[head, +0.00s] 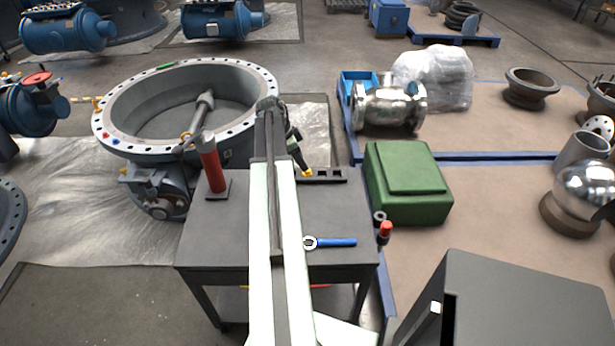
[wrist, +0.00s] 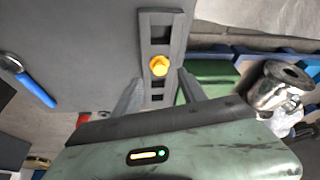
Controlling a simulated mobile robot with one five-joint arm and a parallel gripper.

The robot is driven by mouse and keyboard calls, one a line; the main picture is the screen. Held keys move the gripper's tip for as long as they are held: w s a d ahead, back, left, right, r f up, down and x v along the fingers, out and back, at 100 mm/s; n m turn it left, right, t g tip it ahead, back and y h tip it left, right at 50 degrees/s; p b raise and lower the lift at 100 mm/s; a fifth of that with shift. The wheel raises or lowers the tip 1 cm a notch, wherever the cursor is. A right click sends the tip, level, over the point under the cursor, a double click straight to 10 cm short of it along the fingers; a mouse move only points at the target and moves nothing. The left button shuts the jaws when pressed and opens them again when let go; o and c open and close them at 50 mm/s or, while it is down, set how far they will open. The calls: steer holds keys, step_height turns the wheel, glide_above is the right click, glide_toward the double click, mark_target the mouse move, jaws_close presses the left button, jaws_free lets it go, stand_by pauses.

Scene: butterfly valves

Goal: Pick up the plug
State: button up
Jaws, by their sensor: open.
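The plug (wrist: 159,66) is a yellow hexagonal-looking piece seated in a dark slotted rack (wrist: 158,22) on the grey table. In the head view the plug (head: 307,173) is a small yellow spot at the left end of the rack (head: 330,176). My gripper (wrist: 159,77) is open and empty. Its two fingers lie on either side of the plug in the wrist view, apart from it. In the head view my gripper (head: 303,163) is just above the plug, and its fingertips are hard to make out. The plug's lower part is hidden.
A red cylinder (head: 212,165) stands on the table's left side. A blue-handled wrench (head: 336,242) lies near the table's front. A large flanged ring (head: 119,145) stands behind on the left. A green box (head: 407,180) stands to the right.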

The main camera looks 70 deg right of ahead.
steer(key=b+x, duration=0.4)
steer(key=x, duration=0.1)
steer(key=shift+f+b, duration=0.15)
steer(key=shift+b, duration=0.15)
steer(key=shift+s+r, duration=0.1)
steer(key=shift+r, duration=0.1)
jaws_close()
step_height(320, 180, up, 10)
steer(key=p, duration=1)
steer(key=shift+s, duration=0.1)
